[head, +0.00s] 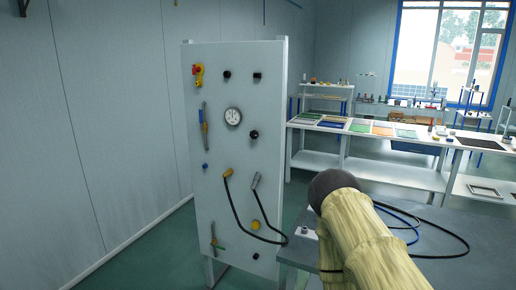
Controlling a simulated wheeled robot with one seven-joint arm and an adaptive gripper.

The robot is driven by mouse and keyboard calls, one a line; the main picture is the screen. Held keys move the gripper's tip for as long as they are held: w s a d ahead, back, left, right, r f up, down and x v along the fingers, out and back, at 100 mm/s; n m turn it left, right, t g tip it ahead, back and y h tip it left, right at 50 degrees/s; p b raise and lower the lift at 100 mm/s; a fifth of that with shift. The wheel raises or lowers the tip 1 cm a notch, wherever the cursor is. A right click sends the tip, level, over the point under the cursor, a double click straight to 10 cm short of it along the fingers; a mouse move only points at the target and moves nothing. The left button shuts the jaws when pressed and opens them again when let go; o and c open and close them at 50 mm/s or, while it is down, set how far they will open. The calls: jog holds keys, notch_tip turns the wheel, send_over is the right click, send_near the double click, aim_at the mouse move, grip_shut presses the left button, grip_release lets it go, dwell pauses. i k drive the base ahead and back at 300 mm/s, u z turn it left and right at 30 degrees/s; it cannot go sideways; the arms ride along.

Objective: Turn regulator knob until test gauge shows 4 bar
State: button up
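A round white test gauge (232,116) sits on the upright pale panel (222,190), a little above its middle. Its needle and figures are too small to read. A black knob (254,135) sticks out just right of and below the gauge. It may be the regulator knob, but I cannot tell for sure. Two more black knob-like parts, one on the left (227,75) and one on the right (257,77), are near the panel's top. My arm, in a yellowish sleeve with a dark round end, is at the lower right, apart from the panel in the picture. My gripper is not visible.
The panel also carries a red-and-yellow switch (198,75), a blue-and-orange handled part (204,127), a yellow knob (255,225) and black hoses (238,213). A grey table (450,225) with cables is at right. White workbenches (375,172) stand behind. Floor left of the panel is clear.

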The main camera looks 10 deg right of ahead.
aim_at(254, 134)
jog(key=u, duration=0.8)
jog(key=i, duration=0.95)
jog(key=z, duration=0.25)
